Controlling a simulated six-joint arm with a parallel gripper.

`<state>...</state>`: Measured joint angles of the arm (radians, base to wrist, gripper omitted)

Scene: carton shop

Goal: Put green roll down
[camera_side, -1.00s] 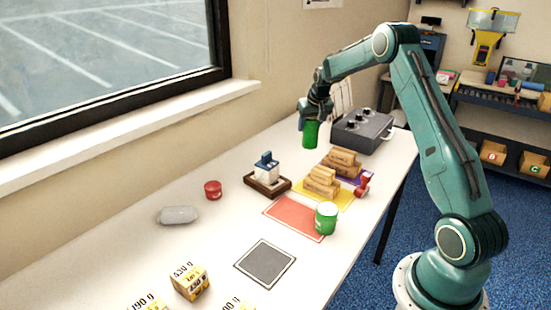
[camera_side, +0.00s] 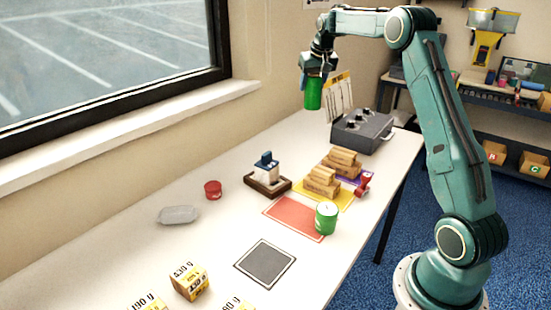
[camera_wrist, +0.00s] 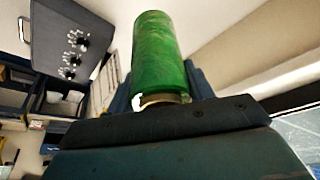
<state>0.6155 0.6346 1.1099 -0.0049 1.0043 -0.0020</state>
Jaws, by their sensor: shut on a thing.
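The green roll (camera_side: 313,95) is held in my gripper (camera_side: 308,76), well above the far part of the table. My gripper is shut on the roll's upper end, and the roll hangs roughly upright. In the wrist view the green roll (camera_wrist: 160,55) fills the middle, with part of the jaws beside and below it. A second green, can-like thing with a pale top (camera_side: 326,218) stands on the table at the right edge of the red mat (camera_side: 290,212).
A grey box with knobs (camera_side: 362,132) stands at the table's far end. Wooden blocks (camera_side: 322,182) are stacked on a yellow mat. A stamp in a wooden tray (camera_side: 267,172), a red tin (camera_side: 213,189) and a dark grey mat (camera_side: 265,263) lie nearer. The table's left middle is mostly clear.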

